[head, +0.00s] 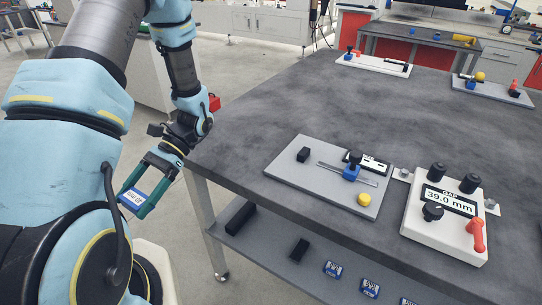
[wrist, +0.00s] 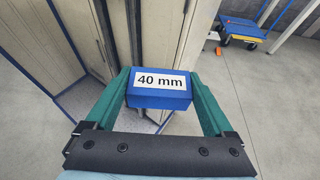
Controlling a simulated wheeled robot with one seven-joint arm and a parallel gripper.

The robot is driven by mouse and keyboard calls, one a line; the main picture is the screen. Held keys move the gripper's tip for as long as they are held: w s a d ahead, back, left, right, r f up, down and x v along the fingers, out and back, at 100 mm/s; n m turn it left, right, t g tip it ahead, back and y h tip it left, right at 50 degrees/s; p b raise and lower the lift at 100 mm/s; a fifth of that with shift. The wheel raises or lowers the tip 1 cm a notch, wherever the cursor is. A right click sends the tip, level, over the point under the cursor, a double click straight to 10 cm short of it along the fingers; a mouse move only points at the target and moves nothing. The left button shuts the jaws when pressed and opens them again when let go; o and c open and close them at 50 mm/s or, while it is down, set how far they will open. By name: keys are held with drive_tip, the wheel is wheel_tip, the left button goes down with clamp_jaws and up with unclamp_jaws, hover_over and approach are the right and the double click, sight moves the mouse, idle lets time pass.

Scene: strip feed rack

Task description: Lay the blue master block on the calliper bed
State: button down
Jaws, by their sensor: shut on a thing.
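My gripper (head: 136,204) is shut on a blue block (wrist: 159,98) with a white label reading "40 mm" in the wrist view. The block lies between the two green fingers, clear of any surface. In the head view the gripper is at the left, beyond the table's left edge and apart from the calliper bed. The grey calliper bed (head: 290,175) lies on the table.
Several blue labelled blocks (head: 333,269) and black blocks (head: 299,249) lie on the lower shelf (head: 265,250). The table left of the bed is clear.

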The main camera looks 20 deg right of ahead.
drive_tip(key=s+d+n+g+h+p, duration=0.1)
drive_tip(key=s+d+n+g+h, duration=0.45)
drive_tip(key=d, duration=0.55)
wheel_tip(320, 180, up, 7)
drive_tip(key=n+h+p, duration=0.2)
drive_tip(key=n+h, duration=0.7)
hover_over(320, 164)
drive_tip(key=s+a, duration=0.2)
drive_tip(key=a, duration=0.8)
drive_tip(key=shift+w+a+f+m, duration=0.15)
drive_tip(key=shift+f+m, duration=0.05)
drive_tip(key=shift+m, duration=0.05)
drive_tip(key=w+d+r+n+t+h, duration=0.15)
drive_tip(key=d+r+n+h, duration=0.3)
drive_tip(key=d, duration=0.55)
drive_tip(key=shift+m, duration=0.35)
drive_tip(key=shift+w+d+f+p, duration=0.1)
drive_tip(key=shift+f+p, duration=0.9)
drive_tip(key=shift+f, duration=1.2)
drive_tip(key=shift+w+d+f+p, duration=0.1)
drive_tip(key=shift+f+p, duration=0.85)
drive_tip(key=shift+f, duration=1.2)
drive_tip(key=shift+a, duration=0.1)
